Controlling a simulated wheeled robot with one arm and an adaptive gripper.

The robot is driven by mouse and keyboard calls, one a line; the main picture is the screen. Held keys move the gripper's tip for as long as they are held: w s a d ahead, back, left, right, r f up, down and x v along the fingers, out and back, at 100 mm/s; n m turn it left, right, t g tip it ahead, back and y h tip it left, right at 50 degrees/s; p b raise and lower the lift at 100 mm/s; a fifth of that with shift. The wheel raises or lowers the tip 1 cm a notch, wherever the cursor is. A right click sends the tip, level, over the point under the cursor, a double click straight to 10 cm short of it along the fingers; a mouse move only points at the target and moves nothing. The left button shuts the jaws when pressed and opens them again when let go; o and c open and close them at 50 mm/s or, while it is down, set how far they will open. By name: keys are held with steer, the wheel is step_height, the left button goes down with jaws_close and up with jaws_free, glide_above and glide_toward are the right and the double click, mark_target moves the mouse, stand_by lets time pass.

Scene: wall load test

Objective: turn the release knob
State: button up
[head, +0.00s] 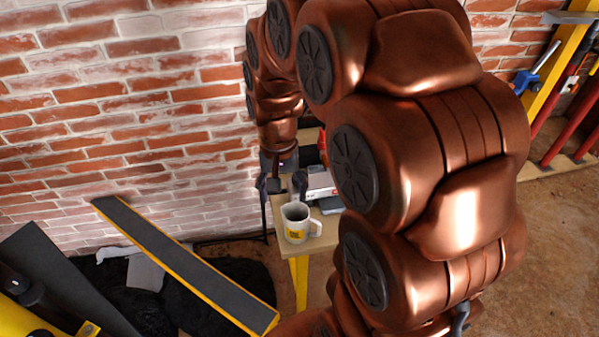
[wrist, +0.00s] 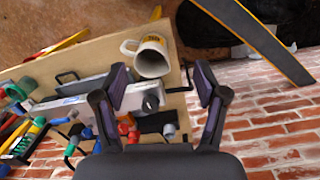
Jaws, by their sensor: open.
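A long grey-white device (wrist: 85,100) lies on the wooden bench; part of it shows in the head view (head: 320,184) behind my arm. A dark round knob (wrist: 150,104) sits at its end in the wrist view and looks like the release knob. In the head view the knob cannot be made out. My gripper (wrist: 161,70) is open and empty, pointing down over the bench. In the head view my gripper (head: 282,187) is just behind the mug.
A white mug (head: 296,224) with a yellow label stands at the bench's edge, close to my gripper. Several coloured tools (wrist: 25,130) lie on the bench (wrist: 100,52). A brick wall (head: 120,120) is close behind. A sloping dark board with yellow edges (head: 185,262) lies left of the bench.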

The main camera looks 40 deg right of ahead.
steer(key=w+d+f+m, duration=0.2)
steer(key=w+d, duration=0.2)
steer(key=w+d+f+m+p, duration=0.1)
steer(key=w+d+f+m, duration=0.1)
steer(key=w+d, duration=0.2)
steer(key=w+d+f+m+p, duration=0.1)
steer(key=w+d+f+m, duration=0.1)
steer(key=w+d, duration=0.2)
steer(key=shift+w+d+t, duration=0.15)
steer(key=shift+d+t, duration=0.25)
steer(key=shift+d, duration=0.2)
steer(key=shift+f+p, duration=1.4)
steer(key=shift+f, duration=2.4)
steer(key=c, duration=1.1)
